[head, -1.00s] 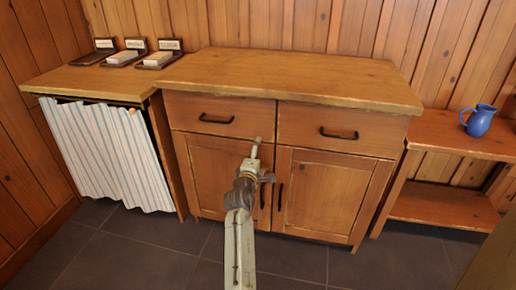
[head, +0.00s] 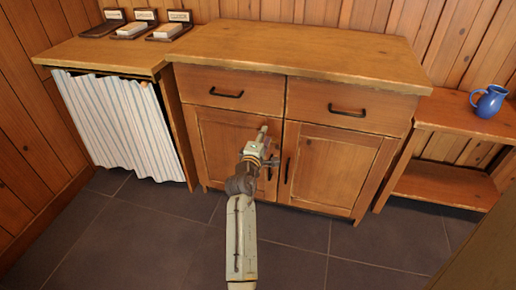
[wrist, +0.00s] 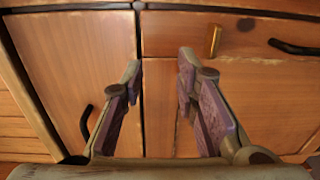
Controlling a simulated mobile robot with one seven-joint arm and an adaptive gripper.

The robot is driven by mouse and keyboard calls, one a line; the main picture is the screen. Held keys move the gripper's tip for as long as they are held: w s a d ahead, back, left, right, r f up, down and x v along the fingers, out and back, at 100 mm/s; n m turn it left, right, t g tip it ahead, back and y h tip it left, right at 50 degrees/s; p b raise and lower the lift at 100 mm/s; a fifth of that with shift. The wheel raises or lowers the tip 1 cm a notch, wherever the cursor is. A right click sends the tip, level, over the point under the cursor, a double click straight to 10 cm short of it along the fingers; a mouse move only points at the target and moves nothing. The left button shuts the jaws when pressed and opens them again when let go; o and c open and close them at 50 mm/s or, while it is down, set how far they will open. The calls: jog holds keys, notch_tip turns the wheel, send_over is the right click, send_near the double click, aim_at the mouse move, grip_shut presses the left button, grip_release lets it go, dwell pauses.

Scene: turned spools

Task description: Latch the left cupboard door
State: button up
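The wooden cupboard's left door (head: 217,155) looks closed in the head view, though I cannot tell if it is slightly ajar. My gripper (head: 263,131) is in front of this door's upper right part. In the wrist view, turned sideways, my gripper (wrist: 161,72) is open, with nothing between its fingers. A small brass piece, apparently the latch (wrist: 214,40), sits on the door's stile, beyond the right finger and apart from it. The door's black handle (wrist: 291,47) is farther along the same stile. My arm hides part of the door in the head view.
The right door (head: 335,165) is beside it, and the left drawer (head: 232,90) is above. A striped curtain (head: 120,125) hangs at the left. A blue jug (head: 488,102) stands on the right shelf. Floor in front is clear.

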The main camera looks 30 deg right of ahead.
jog(key=p+v, duration=0.1)
jog(key=v, duration=0.6)
jog(key=shift+f+p, duration=0.3)
jog(key=shift+p, duration=0.05)
jog(key=shift+d, duration=0.1)
dwell(0.7)
